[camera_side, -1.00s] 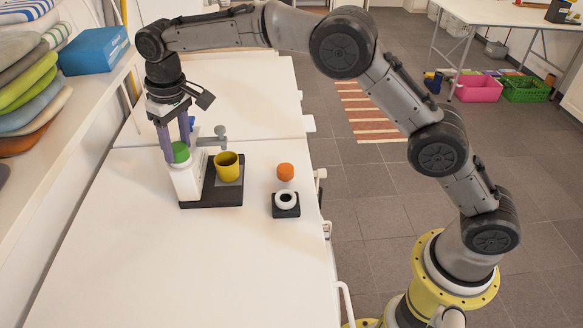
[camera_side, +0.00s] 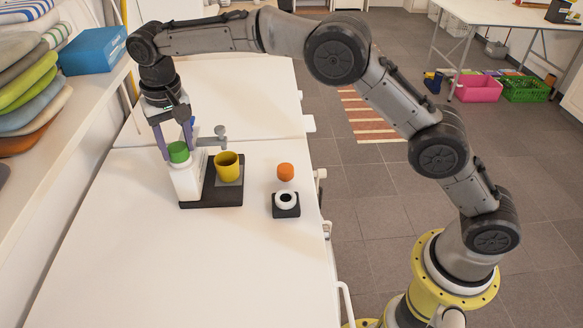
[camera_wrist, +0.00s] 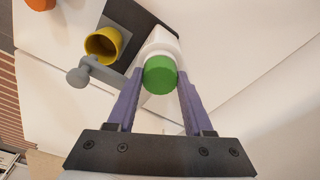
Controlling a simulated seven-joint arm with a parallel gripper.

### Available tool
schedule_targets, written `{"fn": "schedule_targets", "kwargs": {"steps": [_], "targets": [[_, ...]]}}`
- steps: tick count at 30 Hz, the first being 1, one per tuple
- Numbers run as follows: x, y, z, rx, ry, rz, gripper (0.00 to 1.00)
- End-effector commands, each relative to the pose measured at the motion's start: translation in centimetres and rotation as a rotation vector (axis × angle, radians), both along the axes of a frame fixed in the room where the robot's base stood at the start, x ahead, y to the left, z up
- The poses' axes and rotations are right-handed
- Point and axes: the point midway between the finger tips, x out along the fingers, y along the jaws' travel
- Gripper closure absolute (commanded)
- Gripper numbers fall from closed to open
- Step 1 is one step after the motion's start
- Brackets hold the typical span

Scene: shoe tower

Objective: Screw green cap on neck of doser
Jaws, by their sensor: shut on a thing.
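The green cap (camera_side: 179,152) sits at the top of the white doser (camera_side: 187,182), which stands upright on the left of a black base. In the wrist view the green cap (camera_wrist: 160,74) lies between the two purple fingers, over the white doser (camera_wrist: 161,42). My gripper (camera_side: 176,148) reaches down from above and is shut on the cap, with a finger on each side. The neck of the doser is hidden under the cap, so I cannot tell how far the cap is threaded.
A yellow cup (camera_side: 228,167) stands on the black base (camera_side: 225,194), beside a grey tap-like part (camera_side: 214,139). To the right, an orange cap (camera_side: 286,172) is above a white ring on a small black block (camera_side: 286,209). The front of the white table is clear.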

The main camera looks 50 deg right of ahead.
Motion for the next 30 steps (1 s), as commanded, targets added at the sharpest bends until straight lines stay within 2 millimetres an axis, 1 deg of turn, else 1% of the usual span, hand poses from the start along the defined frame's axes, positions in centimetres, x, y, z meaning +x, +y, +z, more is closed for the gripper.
{"fn": "schedule_targets", "kwargs": {"steps": [1,23,26,30], "targets": [[-0.17,-0.06,-1.26,-0.008,0.021,0.0,1.0],[-0.18,-0.02,-1.6,-0.007,0.021,0.002,1.0],[-0.17,0.01,-1.6,-0.006,0.021,-0.036,1.0],[-0.14,0.08,-1.58,-0.007,0.019,-0.188,1.0]]}}
